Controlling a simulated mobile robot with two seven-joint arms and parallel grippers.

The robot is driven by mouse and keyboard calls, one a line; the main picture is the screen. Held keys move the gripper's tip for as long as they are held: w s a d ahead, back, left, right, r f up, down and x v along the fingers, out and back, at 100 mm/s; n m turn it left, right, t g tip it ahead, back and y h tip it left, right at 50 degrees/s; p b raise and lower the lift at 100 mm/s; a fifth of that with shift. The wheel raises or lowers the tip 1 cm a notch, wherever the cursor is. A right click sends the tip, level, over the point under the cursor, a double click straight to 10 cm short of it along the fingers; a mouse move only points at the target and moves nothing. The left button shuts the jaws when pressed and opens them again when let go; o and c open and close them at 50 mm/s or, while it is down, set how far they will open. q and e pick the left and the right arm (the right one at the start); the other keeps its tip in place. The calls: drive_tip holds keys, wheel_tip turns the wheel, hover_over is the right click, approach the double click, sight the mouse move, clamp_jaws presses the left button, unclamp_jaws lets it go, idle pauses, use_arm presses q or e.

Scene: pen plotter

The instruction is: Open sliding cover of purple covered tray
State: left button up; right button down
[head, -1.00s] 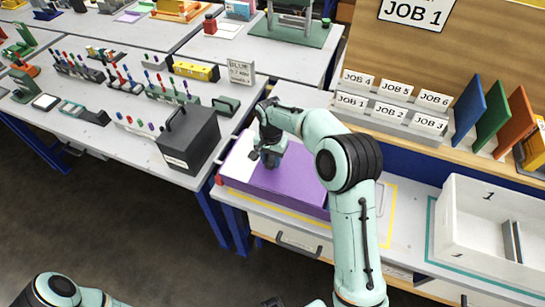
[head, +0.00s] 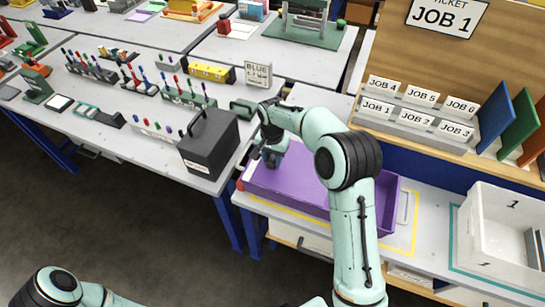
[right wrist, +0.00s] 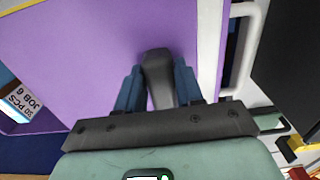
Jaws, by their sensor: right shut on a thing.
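The purple tray (head: 387,219) lies on the near bench. Its purple cover (head: 305,183) lies over the left and middle, and the right end shows open beyond my arm. In the right wrist view the cover (right wrist: 75,50) fills much of the picture, with an opening at its lower left showing a box labelled JOB 6 (right wrist: 20,103). My right gripper (head: 270,157) is shut on a dark grey knob (right wrist: 157,72) near the cover's left end. My arm hides part of the tray. My left gripper is not in view.
A black handled box (head: 208,148) stands on the bench to the left, close to the tray. A white bin (head: 485,240) stands to the right. Yellow tape (head: 414,222) marks the bench around the tray. A ticket rack (head: 415,120) stands behind.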

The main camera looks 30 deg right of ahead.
drive_tip(key=c, duration=0.8)
unclamp_jaws()
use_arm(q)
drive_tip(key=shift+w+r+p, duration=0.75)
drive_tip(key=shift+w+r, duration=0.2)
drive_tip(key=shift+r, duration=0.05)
use_arm(e)
wheel_tip(320, 180, up, 14)
drive_tip(key=shift+f, duration=0.25)
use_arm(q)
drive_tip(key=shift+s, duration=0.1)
use_arm(e)
drive_tip(key=shift+f, duration=0.1)
